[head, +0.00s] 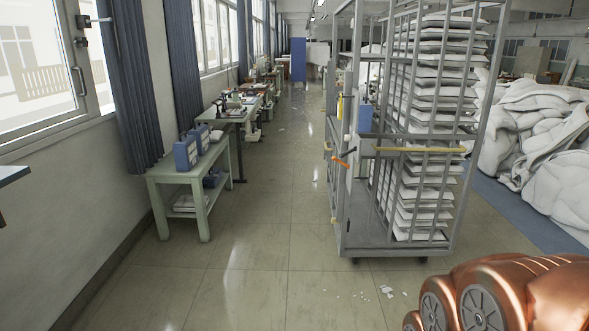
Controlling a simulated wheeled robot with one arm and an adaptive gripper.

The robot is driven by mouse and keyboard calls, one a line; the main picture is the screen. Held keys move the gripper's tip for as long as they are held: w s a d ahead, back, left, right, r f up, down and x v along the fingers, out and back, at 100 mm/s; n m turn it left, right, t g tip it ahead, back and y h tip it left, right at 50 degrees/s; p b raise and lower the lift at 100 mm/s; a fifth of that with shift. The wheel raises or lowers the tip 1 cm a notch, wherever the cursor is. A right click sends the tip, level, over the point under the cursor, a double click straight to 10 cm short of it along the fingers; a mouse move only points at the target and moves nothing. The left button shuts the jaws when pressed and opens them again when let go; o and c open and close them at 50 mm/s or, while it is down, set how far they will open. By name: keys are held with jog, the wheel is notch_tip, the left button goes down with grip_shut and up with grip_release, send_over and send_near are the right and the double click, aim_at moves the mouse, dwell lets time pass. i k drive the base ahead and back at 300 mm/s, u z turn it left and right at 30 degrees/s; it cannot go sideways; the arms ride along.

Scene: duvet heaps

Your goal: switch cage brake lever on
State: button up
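A tall grey metal cage (377,239) on wheels stands right of centre. It holds a tall stack of white, pillow-like items (436,117). A small orange lever (341,161) sticks out to the left from the cage's left side, at about mid height. A dark piece lies just above it, at a slant. I cannot tell for sure whether the orange lever is the brake lever, or whether it is on or off. A yellowish bar (420,149) runs across the front of the cage. My gripper is not in view; a copper-coloured part of my arm fills the bottom right corner.
A pale green table (193,178) with blue boxes (186,153) stands along the left wall, with sewing tables behind it. Heaps of white duvets (545,150) lie at the right on a blue strip (515,214). The aisle floor (250,250) is clear, apart from small white scraps (387,291) before the cage.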

aim_at(333, 158)
jog(key=z, duration=0.1)
jog(key=i, duration=0.7)
jog(key=z, duration=0.6)
jog(key=k, duration=0.7)
jog(key=z, duration=0.3)
jog(key=i, duration=1.4)
jog(key=u, duration=1.55)
jog(key=i, duration=0.9)
jog(key=u, duration=1)
